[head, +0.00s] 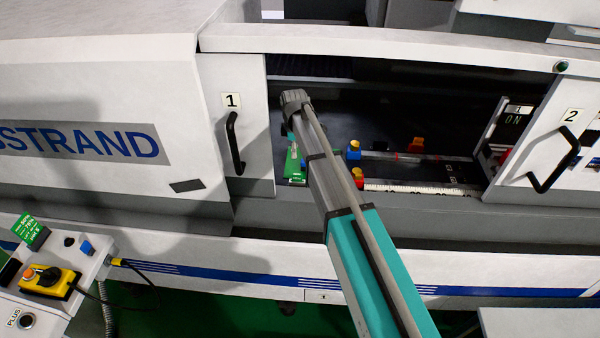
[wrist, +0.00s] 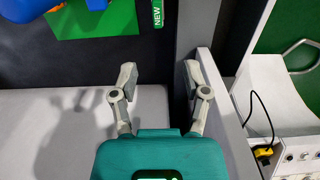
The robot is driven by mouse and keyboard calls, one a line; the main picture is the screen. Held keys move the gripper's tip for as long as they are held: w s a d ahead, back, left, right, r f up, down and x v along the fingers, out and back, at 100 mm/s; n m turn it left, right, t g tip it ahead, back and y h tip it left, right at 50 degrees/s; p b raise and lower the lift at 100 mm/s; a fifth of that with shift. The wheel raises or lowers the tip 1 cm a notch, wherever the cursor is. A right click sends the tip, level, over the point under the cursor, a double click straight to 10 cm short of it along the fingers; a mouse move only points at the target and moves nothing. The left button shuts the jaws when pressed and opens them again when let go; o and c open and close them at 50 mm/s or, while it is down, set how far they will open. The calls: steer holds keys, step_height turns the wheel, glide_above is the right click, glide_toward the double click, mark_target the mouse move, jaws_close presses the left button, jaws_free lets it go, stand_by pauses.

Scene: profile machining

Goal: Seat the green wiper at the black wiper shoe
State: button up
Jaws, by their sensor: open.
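My gripper (wrist: 159,72) is open in the wrist view, with nothing between its fingers. In the head view a green piece with pale marks (head: 293,167) lies inside the machine opening, beside my arm. I cannot tell whether it is the green wiper or a mat. The gripper fingers do not show clearly there. I cannot make out the black wiper shoe in the dark interior.
A blue block with a yellow top (head: 354,151), a red and yellow one (head: 358,178) and an orange-red one (head: 416,146) stand inside. Door 1 (head: 232,130) and door 2 (head: 560,140) flank the opening. A pale sill (wrist: 60,130) lies below the fingers.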

mark_target(297, 174)
steer(key=f+b, duration=0.8)
steer(key=shift+w+d+f+b, duration=0.1)
steer(key=shift+d+f+b, duration=0.25)
stand_by(0.6)
stand_by(0.4)
steer(key=shift+w+f+b, duration=0.1)
steer(key=shift+f+b, duration=2.5)
jaws_close()
